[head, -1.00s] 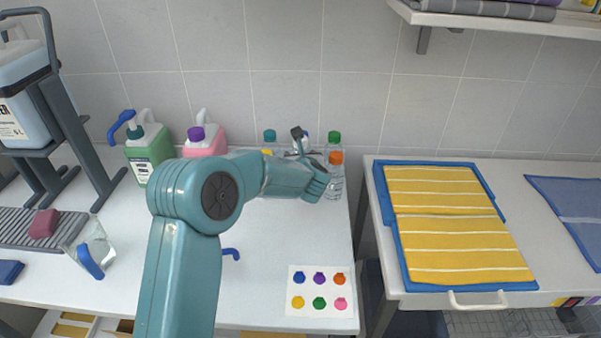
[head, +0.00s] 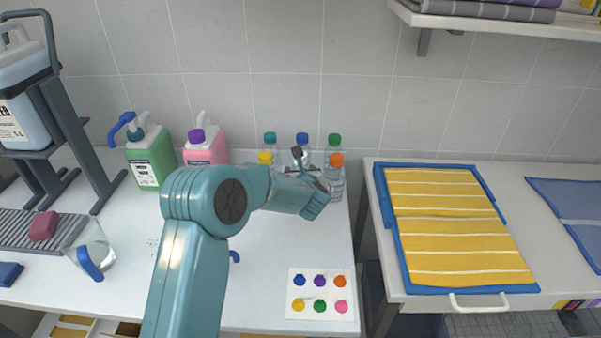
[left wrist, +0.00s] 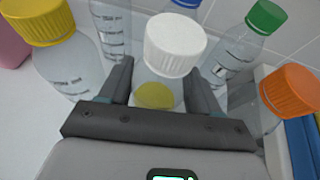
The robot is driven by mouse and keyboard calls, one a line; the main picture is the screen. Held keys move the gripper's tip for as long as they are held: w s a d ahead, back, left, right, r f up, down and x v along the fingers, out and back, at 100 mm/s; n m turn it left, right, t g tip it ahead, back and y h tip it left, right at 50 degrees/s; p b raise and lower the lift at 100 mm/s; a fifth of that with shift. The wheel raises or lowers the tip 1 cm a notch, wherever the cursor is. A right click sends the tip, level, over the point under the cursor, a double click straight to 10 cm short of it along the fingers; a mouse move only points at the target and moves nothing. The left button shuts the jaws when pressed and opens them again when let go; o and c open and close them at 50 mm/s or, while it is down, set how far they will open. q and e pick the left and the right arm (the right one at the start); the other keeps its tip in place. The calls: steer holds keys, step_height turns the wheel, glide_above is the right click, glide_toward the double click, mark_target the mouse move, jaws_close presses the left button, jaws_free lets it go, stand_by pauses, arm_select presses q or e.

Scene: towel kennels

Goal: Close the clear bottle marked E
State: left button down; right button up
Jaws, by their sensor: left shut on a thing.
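My left gripper (left wrist: 158,72) is shut on a clear bottle (left wrist: 157,70) with a white cap (left wrist: 175,45) in the left wrist view, one dark finger on each side. The cap sits at the bottle's top; I cannot tell how firmly it is seated. A round yellow patch (left wrist: 154,95) shows low on this bottle. I can read no letter E on it. My right gripper is not in view.
Clear bottles with yellow (left wrist: 65,70), green (left wrist: 240,45) and orange (left wrist: 275,108) caps crowd around the gripper. Teal-capped (head: 270,139) and blue-capped (head: 302,139) ones stand behind. A card of coloured marks (head: 320,294) lies at the front.

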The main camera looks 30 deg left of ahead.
arm_select(q)
steer(key=shift+f, duration=0.2)
steer(key=shift+c, duration=1.1)
jaws_free()
steer(key=shift+r, duration=0.1)
steer(key=shift+r+p, duration=0.25)
steer(key=shift+p, duration=0.05)
steer(key=b+v, duration=0.2)
steer(key=v, duration=1)
steer(key=shift+f, duration=0.15)
steer(key=shift+s, duration=0.1)
